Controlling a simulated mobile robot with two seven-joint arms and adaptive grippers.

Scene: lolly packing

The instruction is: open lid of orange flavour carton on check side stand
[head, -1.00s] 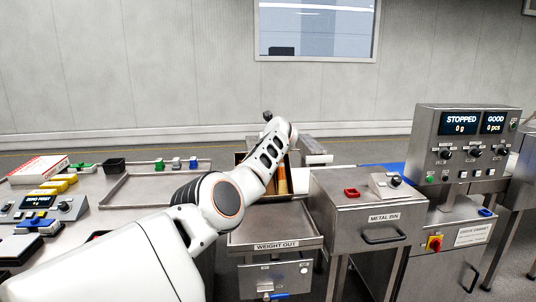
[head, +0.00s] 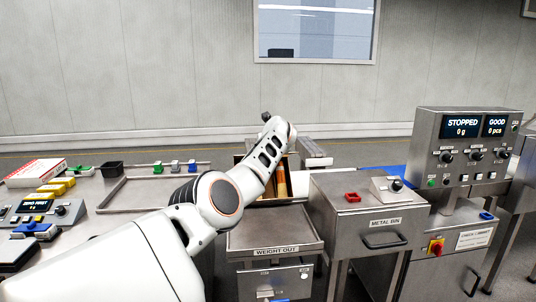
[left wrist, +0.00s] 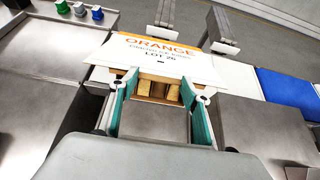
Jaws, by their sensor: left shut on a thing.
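The orange flavour carton shows a white lid (left wrist: 158,58) printed "ORANGE" and "LOT 26" in the left wrist view. Below the lid's near edge is a dark gap with brown cardboard parts (left wrist: 172,92) inside. My right gripper is in neither view.
A steel stand marked "WEIGHT OUT" (head: 240,240) is in front of the carton. The metal bin (head: 350,186) with a red block (head: 352,197) stands to its right, then the control cabinet (head: 468,150). A steel bench (head: 125,212) with trays and coloured blocks is at left.

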